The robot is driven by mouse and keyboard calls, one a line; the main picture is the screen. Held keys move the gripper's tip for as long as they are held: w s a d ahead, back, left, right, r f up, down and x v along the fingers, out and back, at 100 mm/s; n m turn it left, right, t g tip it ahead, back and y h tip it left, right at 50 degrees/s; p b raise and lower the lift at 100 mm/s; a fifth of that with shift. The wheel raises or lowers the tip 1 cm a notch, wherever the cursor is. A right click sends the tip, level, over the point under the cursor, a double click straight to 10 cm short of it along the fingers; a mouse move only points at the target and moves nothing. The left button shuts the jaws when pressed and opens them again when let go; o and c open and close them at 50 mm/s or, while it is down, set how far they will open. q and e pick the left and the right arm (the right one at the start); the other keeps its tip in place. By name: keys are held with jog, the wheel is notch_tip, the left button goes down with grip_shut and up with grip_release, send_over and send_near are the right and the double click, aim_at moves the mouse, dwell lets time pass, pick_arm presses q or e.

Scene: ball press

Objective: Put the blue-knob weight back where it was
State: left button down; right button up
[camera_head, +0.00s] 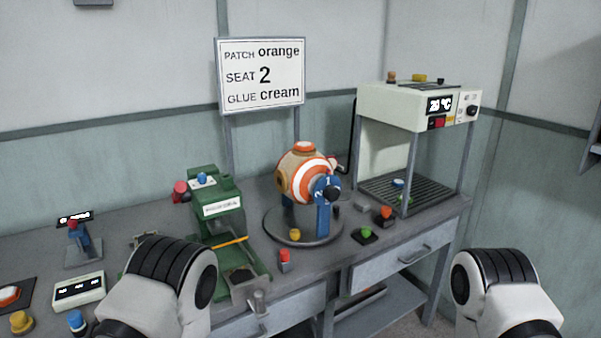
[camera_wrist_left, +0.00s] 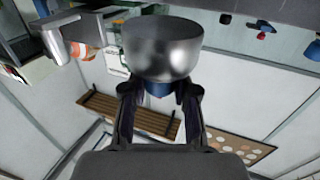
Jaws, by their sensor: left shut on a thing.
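In the left wrist view a grey metal cylinder, the weight (camera_wrist_left: 161,50), sits at the tips of my left gripper (camera_wrist_left: 160,93). The gripper is shut on its dark blue knob (camera_wrist_left: 158,90), and the weight's wide metal body is beyond the fingertips. In the head view my left arm comes in at the lower left, but its gripper and the weight are not visible there. My right arm shows at the lower right with its gripper out of view.
A green press (camera_head: 216,226) stands mid-bench, with a striped ball (camera_head: 306,172) on a round stand (camera_head: 281,231) beside it. A heater (camera_head: 407,110) is at the right. A yellow-knobbed piece (camera_head: 21,321) and a blue-topped piece (camera_head: 76,320) are at the front left.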

pick_arm(q)
jog(key=d+h, duration=0.1)
jog(key=w+d+r+m+h, duration=0.1)
jog(key=d+m+h, duration=0.1)
jog(key=d, duration=0.1)
jog(key=shift+w+r, duration=0.35)
jog(key=shift+r, duration=0.05)
jog(key=shift+a, duration=0.1)
